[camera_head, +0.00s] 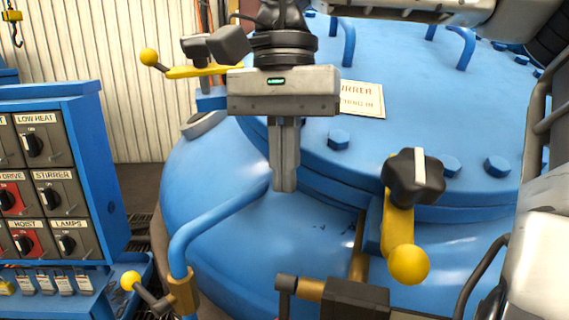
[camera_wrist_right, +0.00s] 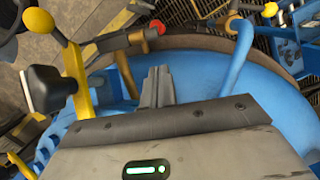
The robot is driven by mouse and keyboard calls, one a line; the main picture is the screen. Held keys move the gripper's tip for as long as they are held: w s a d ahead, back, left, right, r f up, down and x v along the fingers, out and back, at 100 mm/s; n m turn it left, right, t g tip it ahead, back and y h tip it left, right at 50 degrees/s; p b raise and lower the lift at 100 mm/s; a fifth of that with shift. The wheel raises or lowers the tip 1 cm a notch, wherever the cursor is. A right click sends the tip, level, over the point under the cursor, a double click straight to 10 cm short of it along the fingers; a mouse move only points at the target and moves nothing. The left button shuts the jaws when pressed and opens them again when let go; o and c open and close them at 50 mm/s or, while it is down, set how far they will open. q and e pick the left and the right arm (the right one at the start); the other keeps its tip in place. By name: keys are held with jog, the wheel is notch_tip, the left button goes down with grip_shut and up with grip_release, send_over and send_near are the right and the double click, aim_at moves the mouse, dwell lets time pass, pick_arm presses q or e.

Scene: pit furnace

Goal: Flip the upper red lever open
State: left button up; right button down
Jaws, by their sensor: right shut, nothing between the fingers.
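My right gripper (camera_head: 284,185) is shut and empty, fingers pointing down, in front of the blue furnace lid. Its closed fingers also show in the right wrist view (camera_wrist_right: 157,88). No red lever is clear in the head view. In the right wrist view a small red round part (camera_wrist_right: 157,27) sits at the end of a dark pipe fitting, beyond the fingertips and apart from them; I cannot tell whether it belongs to the lever. A dark valve block (camera_head: 355,298) with a brass fitting shows at the bottom of the head view. My left gripper is not in view.
A yellow clamp lever (camera_head: 400,225) with a black knob stands right of the gripper; another yellow lever (camera_head: 190,71) is behind it. A blue pipe (camera_head: 215,218) curves below left, near a yellow-ball valve handle (camera_head: 131,281). A blue switch panel (camera_head: 95,150) stands left.

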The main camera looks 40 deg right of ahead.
aim_at(284, 287)
pick_arm(q)
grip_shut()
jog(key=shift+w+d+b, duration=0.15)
jog(key=shift+b, duration=0.3)
pick_arm(e)
jog(key=f, duration=0.5)
jog(key=s+a+f, duration=0.1)
jog(key=f, duration=0.4)
jog(key=a+f, duration=0.1)
jog(key=f, duration=0.4)
jog(key=shift+s+f, duration=0.25)
jog(key=shift+s, duration=0.15)
jog(key=shift+d+r, duration=0.1)
